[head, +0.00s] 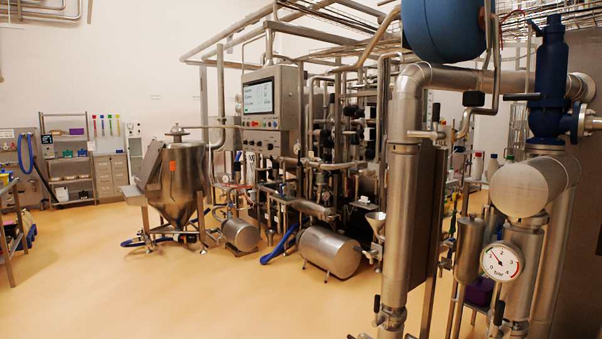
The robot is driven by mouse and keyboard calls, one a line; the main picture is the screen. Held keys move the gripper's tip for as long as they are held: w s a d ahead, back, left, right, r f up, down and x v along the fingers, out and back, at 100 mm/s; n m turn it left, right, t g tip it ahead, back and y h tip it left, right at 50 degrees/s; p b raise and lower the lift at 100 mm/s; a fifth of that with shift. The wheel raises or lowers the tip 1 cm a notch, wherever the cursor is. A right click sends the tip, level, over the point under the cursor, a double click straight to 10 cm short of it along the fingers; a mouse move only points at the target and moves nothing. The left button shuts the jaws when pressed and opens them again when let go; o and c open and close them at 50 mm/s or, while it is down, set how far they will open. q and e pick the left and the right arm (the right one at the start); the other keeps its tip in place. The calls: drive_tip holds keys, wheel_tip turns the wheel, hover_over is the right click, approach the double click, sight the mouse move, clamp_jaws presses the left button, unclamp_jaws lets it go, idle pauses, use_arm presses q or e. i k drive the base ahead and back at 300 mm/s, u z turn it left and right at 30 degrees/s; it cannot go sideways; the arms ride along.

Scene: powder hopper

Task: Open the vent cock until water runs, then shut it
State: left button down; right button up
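I cannot single out the vent cock with certainty. A small horizontal fitting (426,134) sits at the top of the thick steel pipe (402,200) at right of centre, beside a thin bent pipe (489,75). A small black-handled valve (377,304) is low on the same thick pipe. I see no running water. Neither of my grippers is in view.
A steel skid with a control panel (258,97) fills the middle. A conical steel hopper (181,181) stands left of it. A blue vessel (441,28) and a dark blue valve (549,80) are high at right. The tan floor (130,285) at left front is clear.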

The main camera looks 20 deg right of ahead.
sight(370, 171)
drive_tip(key=u, duration=0.55)
drive_tip(key=i, duration=1.65)
drive_tip(key=z, duration=0.2)
drive_tip(key=i, duration=1.4)
drive_tip(key=z, duration=1.75)
drive_tip(key=i, duration=0.6)
drive_tip(key=z, duration=0.55)
